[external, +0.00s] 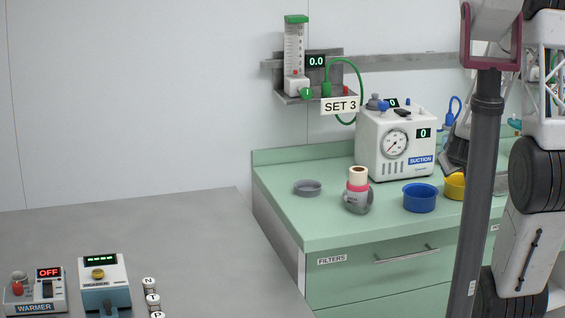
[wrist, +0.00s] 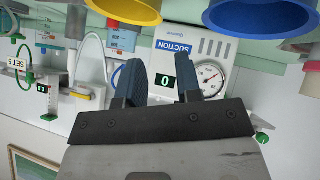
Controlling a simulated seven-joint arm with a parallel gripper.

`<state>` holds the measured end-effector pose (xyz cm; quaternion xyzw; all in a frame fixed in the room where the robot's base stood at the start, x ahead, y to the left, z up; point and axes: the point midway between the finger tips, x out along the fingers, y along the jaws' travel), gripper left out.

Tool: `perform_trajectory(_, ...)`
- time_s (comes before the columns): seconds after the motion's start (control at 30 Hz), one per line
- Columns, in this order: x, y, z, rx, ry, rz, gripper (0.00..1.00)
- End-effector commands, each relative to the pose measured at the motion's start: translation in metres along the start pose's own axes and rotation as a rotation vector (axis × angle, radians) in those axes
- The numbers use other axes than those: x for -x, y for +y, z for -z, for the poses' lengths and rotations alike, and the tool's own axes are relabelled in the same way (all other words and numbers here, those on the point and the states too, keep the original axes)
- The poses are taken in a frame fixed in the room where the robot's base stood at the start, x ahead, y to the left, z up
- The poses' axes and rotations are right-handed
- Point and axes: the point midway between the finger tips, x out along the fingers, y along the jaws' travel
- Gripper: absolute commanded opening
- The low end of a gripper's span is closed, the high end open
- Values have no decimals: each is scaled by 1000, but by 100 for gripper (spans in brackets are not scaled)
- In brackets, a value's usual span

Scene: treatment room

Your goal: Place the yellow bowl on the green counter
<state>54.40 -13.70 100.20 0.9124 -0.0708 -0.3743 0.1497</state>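The yellow bowl (external: 454,187) is at the right part of the green counter (external: 285,205), right of a blue bowl (external: 419,198). A dark upright post hides its right side. It appears to rest on the counter. In the wrist view the yellow bowl (wrist: 130,10) is cut off at the top edge, left of the blue bowl (wrist: 265,18). My gripper (wrist: 160,72) is open, with a gap between its two blue-grey fingers and nothing held. The bowls lie apart from the fingers.
The suction unit (external: 396,142) stands behind the bowls. A grey dish (external: 307,188) and a grey container with a pink-and-white roll (external: 358,190) stand left of them. The counter's front left is clear. A grey table (external: 150,245) holds the warmer (external: 35,292) and sealer.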

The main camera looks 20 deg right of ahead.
Motion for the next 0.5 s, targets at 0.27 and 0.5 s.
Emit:
perform_trajectory(0.27,28,0,0,0,1,0,32)
perform_trajectory(0.5,34,0,0,0,0,1,32)
